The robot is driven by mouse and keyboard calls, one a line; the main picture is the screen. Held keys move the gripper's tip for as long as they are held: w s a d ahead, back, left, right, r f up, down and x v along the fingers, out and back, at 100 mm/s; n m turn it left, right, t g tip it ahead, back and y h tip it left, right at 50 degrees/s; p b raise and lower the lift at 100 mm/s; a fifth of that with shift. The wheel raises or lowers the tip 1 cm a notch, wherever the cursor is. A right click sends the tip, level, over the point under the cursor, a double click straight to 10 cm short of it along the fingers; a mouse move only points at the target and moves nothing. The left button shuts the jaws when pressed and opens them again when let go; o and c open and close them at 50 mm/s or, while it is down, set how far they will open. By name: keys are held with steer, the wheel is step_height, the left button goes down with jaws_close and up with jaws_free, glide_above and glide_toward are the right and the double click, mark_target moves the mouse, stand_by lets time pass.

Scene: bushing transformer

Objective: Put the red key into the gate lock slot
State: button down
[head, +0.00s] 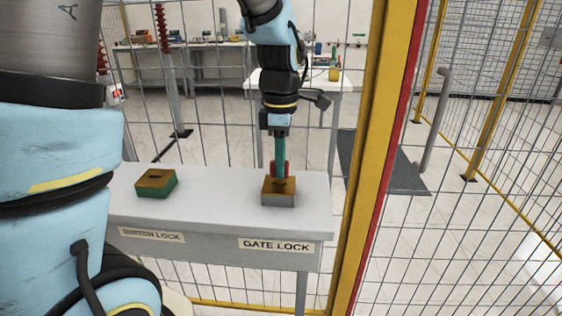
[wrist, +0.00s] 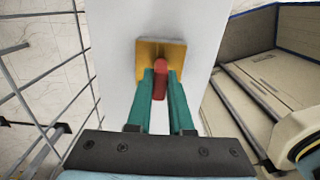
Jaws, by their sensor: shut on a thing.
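The red key (head: 287,168) is upright in my gripper (head: 280,172), directly over the gate lock block (head: 279,192). The block has a brown-yellow top and grey sides and stands above the "GATE LOCK" label. In the wrist view the red key (wrist: 160,76) sits between the two green fingers of my gripper (wrist: 161,75), and its end is over the yellow top of the gate lock (wrist: 145,55). The fingers are shut on the key. The slot is hidden by the key and fingers, so I cannot tell how deep the key is in it.
A second lock block (head: 156,183) with green sides and a dark slot stands at the left of the grey shelf (head: 225,190). A yellow and red post (head: 374,150) rises right of the shelf. Wire mesh fence (head: 480,150) surrounds it. Tables (head: 190,43) stand behind.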

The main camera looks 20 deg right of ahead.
steer(key=shift+f, duration=0.4)
steer(key=c, duration=0.7)
jaws_free()
steer(key=shift+c, duration=0.2)
step_height(320, 180, up, 11)
steer(key=shift+b, duration=0.85)
steer(key=a+f+m, duration=0.4)
steer(key=a, duration=0.4)
steer(key=w+a+f+m+t, duration=0.1)
steer(key=a+f+m, duration=0.4)
steer(key=a, duration=0.3)
steer(key=a+f+m, duration=0.4)
steer(key=a+f, duration=0.1)
steer(key=a, duration=0.4)
steer(key=shift+w+f+m+t, duration=0.1)
steer(key=shift+w+m+t, duration=0.2)
steer(key=shift+w, duration=0.05)
steer(key=shift+s+a+f+m, duration=0.15)
steer(key=shift+a+f+m, duration=0.05)
steer(key=shift+a+m, duration=0.1)
